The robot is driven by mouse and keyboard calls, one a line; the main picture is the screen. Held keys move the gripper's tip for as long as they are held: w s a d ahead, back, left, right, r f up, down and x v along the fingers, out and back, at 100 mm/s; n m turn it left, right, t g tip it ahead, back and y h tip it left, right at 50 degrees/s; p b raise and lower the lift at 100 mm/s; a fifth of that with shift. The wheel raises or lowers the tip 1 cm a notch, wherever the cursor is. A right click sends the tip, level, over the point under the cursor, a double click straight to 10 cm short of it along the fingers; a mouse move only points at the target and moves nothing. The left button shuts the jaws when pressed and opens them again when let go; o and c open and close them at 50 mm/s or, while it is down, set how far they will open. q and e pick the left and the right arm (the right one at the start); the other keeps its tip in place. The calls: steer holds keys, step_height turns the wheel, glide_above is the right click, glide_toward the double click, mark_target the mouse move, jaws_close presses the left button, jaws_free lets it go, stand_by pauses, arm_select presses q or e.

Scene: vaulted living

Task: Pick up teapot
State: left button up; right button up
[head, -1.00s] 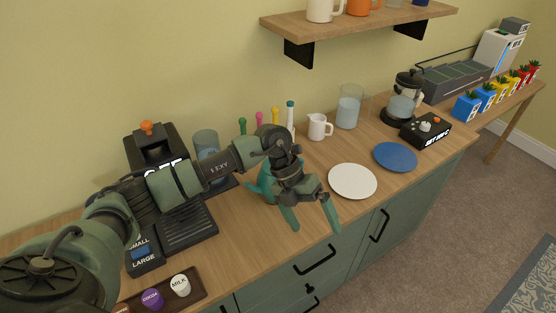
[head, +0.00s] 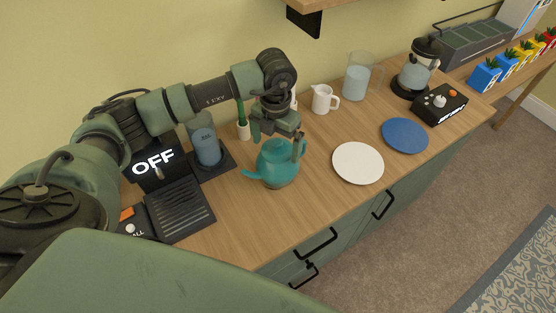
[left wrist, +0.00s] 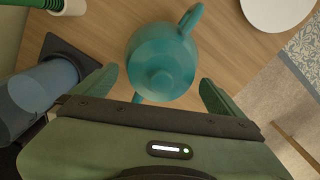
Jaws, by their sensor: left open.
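The teal teapot (head: 277,165) stands upright on the wooden counter (head: 222,218), with its spout to the left in the head view. In the left wrist view the teapot (left wrist: 162,62) is seen from above, its round lid facing the camera. My left gripper (head: 277,127) is above and behind the teapot in the head view, pointing down. In the left wrist view its two fingers are spread apart, one on each side of the teapot, with gaps between. It holds nothing. My right gripper is not in view.
A white plate (head: 358,163) lies right of the teapot, with a blue plate (head: 404,135) beyond it. A white pitcher (head: 322,99) and a glass jug (head: 356,78) stand behind.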

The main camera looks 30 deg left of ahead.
mark_target(278, 150)
arm_select(q)
steer(key=f, duration=0.2)
steer(key=w+f+p, duration=0.1)
steer(key=f, duration=0.1)
steer(key=shift+f, duration=0.1)
steer(key=shift+s, duration=0.15)
steer(key=c, duration=1.7)
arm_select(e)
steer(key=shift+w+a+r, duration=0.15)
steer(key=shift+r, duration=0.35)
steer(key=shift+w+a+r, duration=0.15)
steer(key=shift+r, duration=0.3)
